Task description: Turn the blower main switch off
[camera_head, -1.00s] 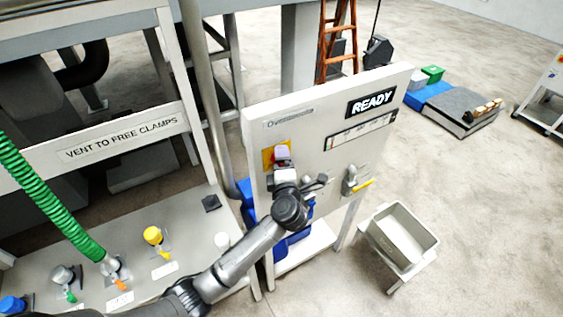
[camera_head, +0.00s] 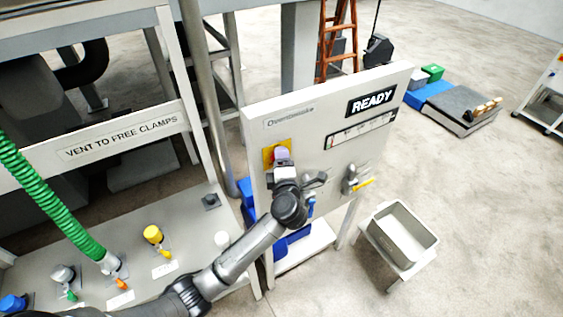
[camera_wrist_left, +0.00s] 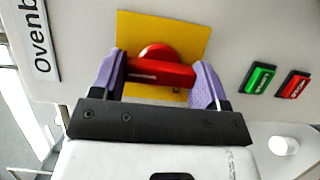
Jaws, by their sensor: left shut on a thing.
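The blower main switch is a red rotary handle (camera_wrist_left: 160,72) on a yellow plate (camera_wrist_left: 190,38), fixed to the light grey control panel. In the left wrist view the handle lies roughly crosswise between the two purple fingers. My left gripper (camera_wrist_left: 158,78) is shut on this handle, one finger at each end. In the head view my left gripper (camera_head: 282,157) is at the yellow plate (camera_head: 269,153) on the panel's upper left, and it largely hides the handle. My right gripper is not in view.
A green button (camera_wrist_left: 258,79) and a red button (camera_wrist_left: 293,85) sit right of the switch. The panel (camera_head: 315,110) shows a READY sign (camera_head: 371,101) and a yellow-handled valve (camera_head: 361,185).

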